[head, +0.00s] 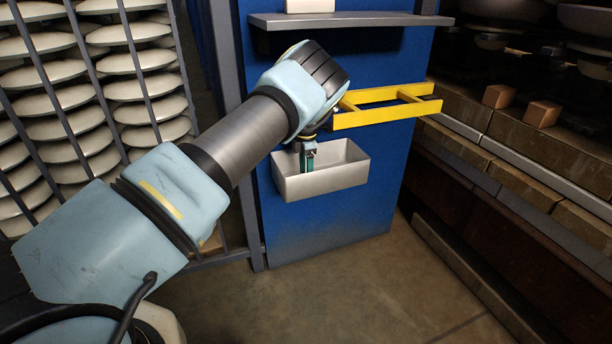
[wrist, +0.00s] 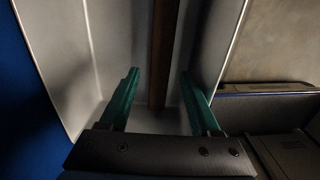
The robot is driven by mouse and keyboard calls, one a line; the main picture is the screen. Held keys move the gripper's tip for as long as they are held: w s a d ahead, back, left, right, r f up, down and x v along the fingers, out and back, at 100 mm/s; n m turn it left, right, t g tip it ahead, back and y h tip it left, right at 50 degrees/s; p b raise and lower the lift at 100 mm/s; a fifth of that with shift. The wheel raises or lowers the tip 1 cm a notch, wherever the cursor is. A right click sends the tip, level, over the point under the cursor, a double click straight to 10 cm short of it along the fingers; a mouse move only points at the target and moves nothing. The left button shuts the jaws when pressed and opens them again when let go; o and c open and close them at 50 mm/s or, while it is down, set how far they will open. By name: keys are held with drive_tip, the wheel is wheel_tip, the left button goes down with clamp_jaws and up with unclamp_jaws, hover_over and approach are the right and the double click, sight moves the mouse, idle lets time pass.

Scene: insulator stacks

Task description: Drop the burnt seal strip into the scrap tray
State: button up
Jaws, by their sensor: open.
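The scrap tray (head: 335,178) is a pale, open-topped box on the front of the blue panel. My gripper (head: 308,163) points down into its left part. In the wrist view my gripper (wrist: 160,75) shows two green fingers spread apart, with the pale tray walls (wrist: 60,50) on both sides. The burnt seal strip (wrist: 163,50) is a narrow dark brown bar inside the tray, seen between the open fingers and running up out of the picture. It appears free of both fingers. The strip is hidden in the head view by the tray's front wall and my gripper.
A yellow rail frame (head: 385,107) juts out just above the tray, close to my wrist. A grey shelf (head: 350,20) is higher on the blue panel (head: 330,225). A rack of pale discs (head: 60,100) stands left. Brick ledges (head: 520,180) line the right. The floor in front is clear.

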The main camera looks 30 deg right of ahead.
wheel_tip(320, 180, up, 11)
idle(0.3)
drive_tip(key=shift+f, duration=0.15)
idle(0.3)
